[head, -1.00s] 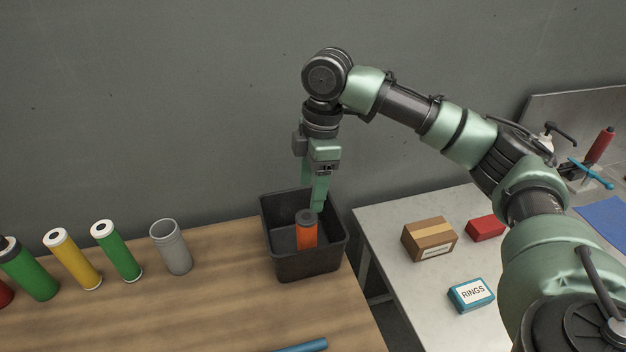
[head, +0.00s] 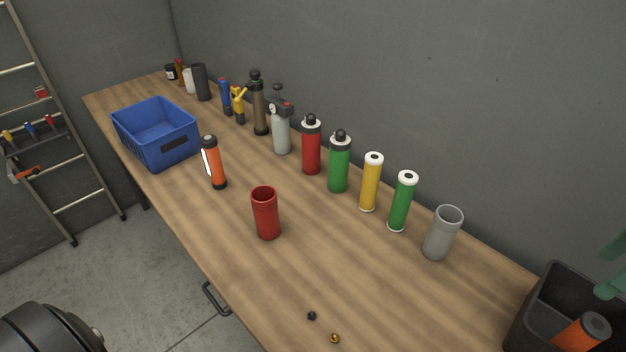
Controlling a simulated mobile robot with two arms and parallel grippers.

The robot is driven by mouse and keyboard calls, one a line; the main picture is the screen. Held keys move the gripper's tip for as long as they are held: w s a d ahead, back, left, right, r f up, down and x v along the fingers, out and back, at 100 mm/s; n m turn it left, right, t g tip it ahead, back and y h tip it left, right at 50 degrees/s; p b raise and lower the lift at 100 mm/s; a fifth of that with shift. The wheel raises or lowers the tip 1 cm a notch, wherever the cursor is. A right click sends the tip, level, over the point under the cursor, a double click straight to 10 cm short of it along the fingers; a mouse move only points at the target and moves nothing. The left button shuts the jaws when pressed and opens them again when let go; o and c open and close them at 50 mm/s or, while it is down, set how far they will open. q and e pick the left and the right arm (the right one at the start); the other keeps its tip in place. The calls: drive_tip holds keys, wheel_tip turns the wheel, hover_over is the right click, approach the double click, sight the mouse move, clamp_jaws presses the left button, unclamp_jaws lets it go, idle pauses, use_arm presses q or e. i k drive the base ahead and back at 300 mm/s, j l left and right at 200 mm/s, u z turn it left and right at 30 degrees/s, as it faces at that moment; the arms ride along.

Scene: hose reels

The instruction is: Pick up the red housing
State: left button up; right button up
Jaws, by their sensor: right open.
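The red housing (head: 265,213) is an open-topped red cylinder. It stands upright on the wooden workbench (head: 190,210), left of the picture's middle, with clear wood around it. My right gripper (head: 611,272) shows only in part at the right edge, as green fingers over the black bin (head: 528,318). It is open and far to the right of the red housing. An orange cylinder with a dark cap (head: 580,335) is in that bin below the fingers. My left gripper is not in view.
Left of the housing stands an orange flashlight (head: 213,163), with a blue crate (head: 157,133) beyond. Behind is a row of cylinders, including a red bottle (head: 312,147) and a grey open tube (head: 442,233). Two small pieces, one black (head: 311,316) and one brass (head: 335,338), lie in front.

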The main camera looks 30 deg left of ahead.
sight(263, 198)
drive_tip(key=u, duration=1.1)
